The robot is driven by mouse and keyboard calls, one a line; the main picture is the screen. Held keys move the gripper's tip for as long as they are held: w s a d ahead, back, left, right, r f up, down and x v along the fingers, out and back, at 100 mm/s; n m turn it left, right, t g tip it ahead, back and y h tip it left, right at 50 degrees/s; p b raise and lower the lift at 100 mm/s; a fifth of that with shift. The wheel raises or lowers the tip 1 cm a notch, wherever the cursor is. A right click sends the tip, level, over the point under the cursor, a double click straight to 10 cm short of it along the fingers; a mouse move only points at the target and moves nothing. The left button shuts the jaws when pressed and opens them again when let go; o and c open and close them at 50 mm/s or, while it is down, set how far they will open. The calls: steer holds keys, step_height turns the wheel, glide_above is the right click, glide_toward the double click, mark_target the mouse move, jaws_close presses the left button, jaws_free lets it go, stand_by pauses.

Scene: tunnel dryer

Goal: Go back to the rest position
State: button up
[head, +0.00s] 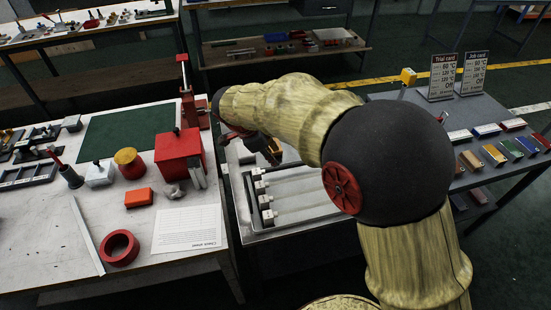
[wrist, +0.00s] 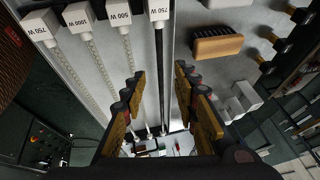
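My gripper (wrist: 159,76) is open in the wrist view. Its two fingers stand apart with nothing held between them. In the head view my gripper (head: 268,150) is partly hidden by my own arm, above the grey unit (head: 238,165) in the middle. Several rods with white end blocks lie in that unit. A brown brush-like block (wrist: 217,45) lies to the right of the rods, apart from the fingers.
The left table (head: 60,225) carries a green mat (head: 125,132), a red box (head: 179,155), a red tape ring (head: 119,248) and a check sheet (head: 188,229). The right table carries a trial card (head: 442,76), a job card (head: 473,73) and several coloured blocks. A shelf stands behind.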

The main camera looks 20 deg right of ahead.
steer(key=shift+r, duration=0.2)
stand_by(0.5)
steer(key=s+r+n+g+y+p, duration=0.1)
steer(key=s+n+y, duration=0.1)
steer(key=s+n, duration=1.1)
steer(key=s+d+r+n+t+y+p, duration=0.1)
steer(key=s+d+r+n+t+p, duration=0.1)
steer(key=s+r, duration=0.5)
steer(key=s+d+r+n+t+y+p, duration=0.1)
steer(key=s+d+r+n+t+p, duration=0.1)
steer(key=s+r, duration=0.5)
step_height(320, 180, up, 4)
steer(key=shift+s+d+f+n+p, duration=0.35)
steer(key=shift+n+p, duration=0.35)
steer(key=shift+p, duration=0.3)
steer(key=shift+s+r, duration=0.1)
